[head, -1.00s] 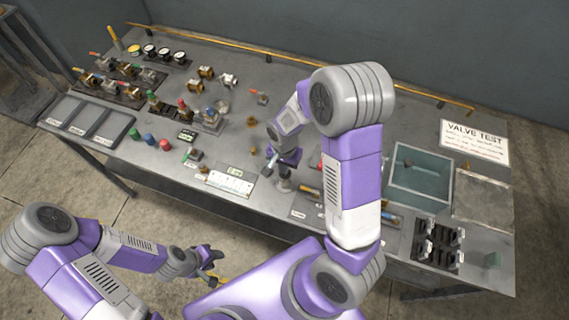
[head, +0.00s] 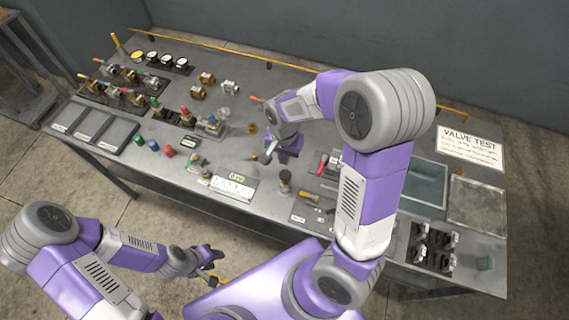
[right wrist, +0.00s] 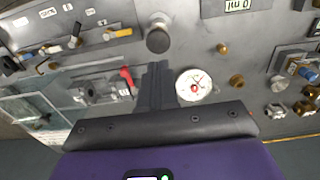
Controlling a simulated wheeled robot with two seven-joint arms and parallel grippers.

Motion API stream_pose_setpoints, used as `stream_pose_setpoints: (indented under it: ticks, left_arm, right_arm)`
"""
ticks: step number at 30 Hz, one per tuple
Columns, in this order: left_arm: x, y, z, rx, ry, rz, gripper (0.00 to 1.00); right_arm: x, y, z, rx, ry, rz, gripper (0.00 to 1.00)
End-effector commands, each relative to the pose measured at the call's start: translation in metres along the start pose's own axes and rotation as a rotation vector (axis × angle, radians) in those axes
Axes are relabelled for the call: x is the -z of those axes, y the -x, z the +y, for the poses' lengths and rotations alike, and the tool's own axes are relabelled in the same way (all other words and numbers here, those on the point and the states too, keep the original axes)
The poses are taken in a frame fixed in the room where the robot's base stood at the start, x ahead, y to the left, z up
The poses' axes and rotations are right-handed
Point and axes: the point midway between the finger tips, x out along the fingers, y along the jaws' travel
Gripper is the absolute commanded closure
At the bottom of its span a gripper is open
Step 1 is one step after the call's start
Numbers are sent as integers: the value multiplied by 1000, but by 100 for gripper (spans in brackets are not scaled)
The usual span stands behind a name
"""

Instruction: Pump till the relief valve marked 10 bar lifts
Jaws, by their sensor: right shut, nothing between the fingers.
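My right gripper (head: 267,158) is shut and empty above the middle of the bench; its closed fingers show in the right wrist view (right wrist: 156,82). A round white gauge (right wrist: 193,85) with a red centre is just right of the fingers there. A dark round-topped cylinder (head: 284,182) stands upright nearer the bench front; it also shows in the right wrist view (right wrist: 158,38). A red-handled lever (right wrist: 127,76) lies left of the fingers. Several valves with coloured caps, including a red one (head: 185,112), stand at the left; I cannot read a 10 bar marking. My left gripper (head: 210,265) hangs before the bench, its opening unclear.
Grey trays (head: 88,124) are at the left, small gauges (head: 167,59) at the back left. A clear-sided bin (head: 427,184) and a VALVE TEST sign (head: 470,147) are at the right. A yellow rail (head: 230,52) runs along the back. Small brass fittings stand near the middle.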

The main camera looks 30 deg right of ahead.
Motion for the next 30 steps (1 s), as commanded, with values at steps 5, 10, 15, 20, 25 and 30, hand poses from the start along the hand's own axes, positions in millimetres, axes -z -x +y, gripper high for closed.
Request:
stream_pose_setpoints:
  ticks: [5, 10, 15, 20, 25, 30]
  left_arm:
    - [0, 2, 1, 0, 0, 0, 60]
    - [0, 2, 1, 0, 0, 0, 60]
    - [0, 2, 1, 0, 0, 0, 60]
    - [0, 2, 1, 0, 0, 0, 60]
    - [0, 2, 1, 0, 0, 0, 60]
    - [0, 2, 1, 0, 0, 0, 60]
  right_arm:
    - [0, 25, -1, 2, 1, 2, 100]
    - [0, 32, 0, 1, 0, 1, 100]
    - [0, 32, 0, 0, 0, 1, 100]
    - [0, 32, 0, 1, 0, 1, 100]
    - [0, 32, 0, 1, 0, 1, 100]
    - [0, 32, 0, 1, 0, 1, 100]
